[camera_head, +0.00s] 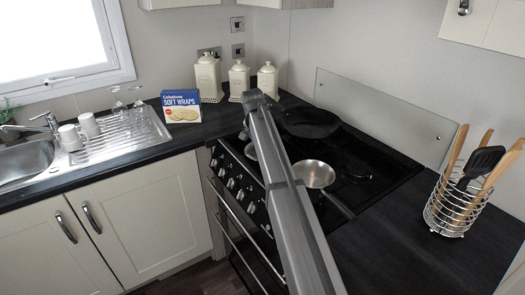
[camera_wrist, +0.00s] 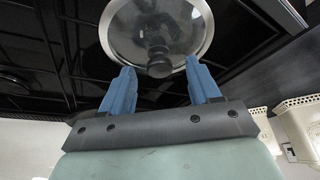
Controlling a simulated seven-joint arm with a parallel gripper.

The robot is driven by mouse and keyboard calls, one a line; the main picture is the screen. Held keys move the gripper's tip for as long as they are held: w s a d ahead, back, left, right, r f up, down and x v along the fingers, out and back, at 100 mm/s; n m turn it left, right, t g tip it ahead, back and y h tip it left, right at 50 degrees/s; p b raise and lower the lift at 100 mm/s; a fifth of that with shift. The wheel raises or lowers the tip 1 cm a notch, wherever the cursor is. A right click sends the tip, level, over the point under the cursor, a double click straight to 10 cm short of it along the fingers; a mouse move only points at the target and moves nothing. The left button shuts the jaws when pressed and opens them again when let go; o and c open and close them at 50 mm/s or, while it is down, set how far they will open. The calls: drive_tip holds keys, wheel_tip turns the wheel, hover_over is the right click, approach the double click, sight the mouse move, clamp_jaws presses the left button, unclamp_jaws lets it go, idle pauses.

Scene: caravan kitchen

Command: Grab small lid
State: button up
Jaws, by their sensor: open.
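The small lid (camera_wrist: 156,22) is round, with a pale metal rim and a dark knob (camera_wrist: 159,62). In the wrist view it lies on the black stove top (camera_wrist: 55,25). My gripper (camera_wrist: 159,75) is open, its two blue fingers pointing at the lid. The knob shows between the fingertips, with space on both sides. I cannot tell whether the fingers touch the lid. In the head view only a bit of the lid (camera_head: 251,151) shows at the left of the stove, and my arm hides the rest and the gripper.
A small steel pan (camera_head: 314,174) and a black frying pan (camera_head: 308,123) stand on the stove beside my arm. Cream canisters (camera_head: 208,78) and a soft wraps box (camera_head: 181,106) stand behind. A wire utensil holder (camera_head: 452,208) stands on the right counter.

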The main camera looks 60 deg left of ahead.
clamp_jaws()
idle(0.5)
